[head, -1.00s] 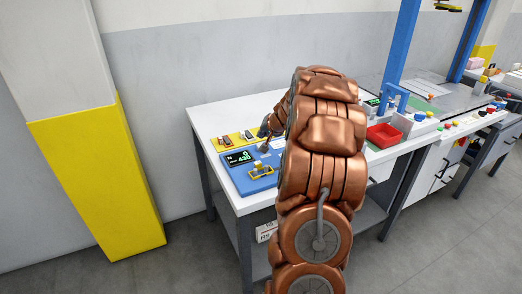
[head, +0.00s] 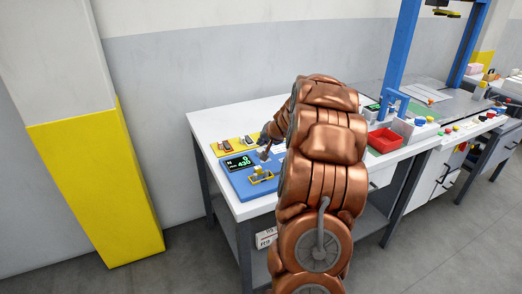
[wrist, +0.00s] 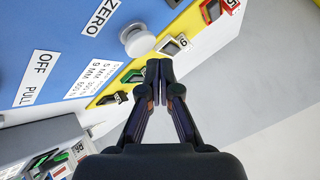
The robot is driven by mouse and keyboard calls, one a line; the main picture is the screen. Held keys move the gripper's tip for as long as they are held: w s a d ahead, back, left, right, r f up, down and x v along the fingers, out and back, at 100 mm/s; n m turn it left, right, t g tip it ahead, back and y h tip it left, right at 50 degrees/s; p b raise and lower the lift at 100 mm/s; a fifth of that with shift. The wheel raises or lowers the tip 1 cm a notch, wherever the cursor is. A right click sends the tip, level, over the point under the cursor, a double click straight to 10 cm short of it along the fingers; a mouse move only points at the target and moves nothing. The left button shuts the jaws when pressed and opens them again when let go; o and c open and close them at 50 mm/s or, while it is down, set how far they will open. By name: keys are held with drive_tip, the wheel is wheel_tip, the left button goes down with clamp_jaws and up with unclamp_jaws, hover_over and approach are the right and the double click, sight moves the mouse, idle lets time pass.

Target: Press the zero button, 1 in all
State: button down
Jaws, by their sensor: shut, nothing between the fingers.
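The white round zero button (wrist: 137,40) sits on a blue panel (wrist: 60,45), beside a white label (wrist: 100,14) reading ZERO. My gripper (wrist: 158,66) is shut and empty. In the wrist view its fingertips lie just below and right of the button, over the yellow strip's edge; I cannot tell their height above it. In the head view the blue device (head: 236,184) lies on the white table with a lit display (head: 240,163) showing 0 and 430. My gripper (head: 264,154) is over its back part, and the button is not discernible there.
An OFF PULL label (wrist: 38,77) is at left. A red bin (head: 384,140) and blue frame posts (head: 402,50) stand right on the table. A yellow-based column (head: 100,190) is left.

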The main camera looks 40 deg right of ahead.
drive_tip(key=shift+f, duration=0.15)
idle(0.6)
drive_tip(key=shift+f+b, duration=0.3)
drive_tip(key=shift+b, duration=0.2)
drive_tip(key=shift+f+b, duration=0.4)
drive_tip(key=shift+f, duration=0.1)
idle(0.7)
drive_tip(key=shift+r, duration=0.1)
drive_tip(key=shift+r+p, duration=0.6)
drive_tip(key=shift+r, duration=0.25)
drive_tip(key=shift+r+p, duration=1.65)
drive_tip(key=shift+r, duration=0.9)
